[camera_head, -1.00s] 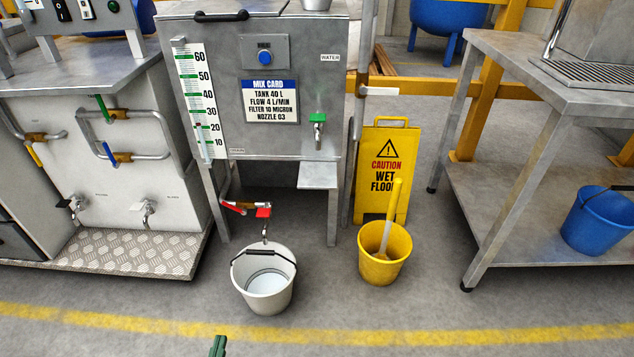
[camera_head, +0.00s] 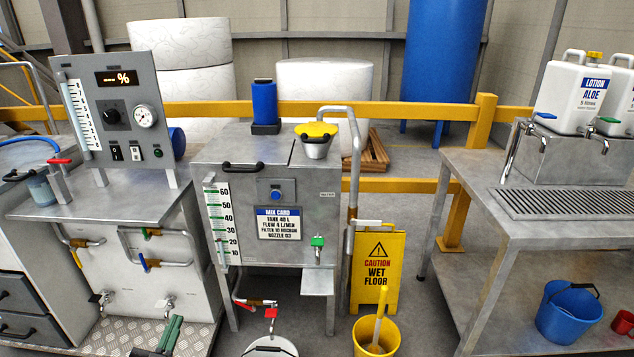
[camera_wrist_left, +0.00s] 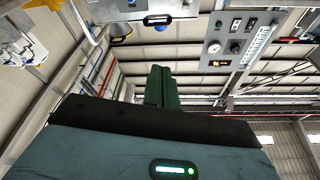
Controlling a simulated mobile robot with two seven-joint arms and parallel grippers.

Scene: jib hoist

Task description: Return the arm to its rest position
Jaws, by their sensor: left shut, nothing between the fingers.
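My left gripper (camera_head: 172,332) shows at the bottom edge of the head view, its green fingers pointing up in front of the white cabinet with taps. In the left wrist view, the green fingers (camera_wrist_left: 163,88) lie together with nothing between them. Most of the left arm is out of the head view. The gripper appears clear of the cabinet and the tank, though its exact distance cannot be told. My right gripper is in neither view.
A steel mix tank (camera_head: 266,200) stands in the middle. A white bucket (camera_head: 270,347) and a yellow bucket (camera_head: 376,340) stand on the floor by a wet floor sign (camera_head: 376,270). A steel table (camera_head: 520,235) is at right, a gauge panel (camera_head: 120,110) at left.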

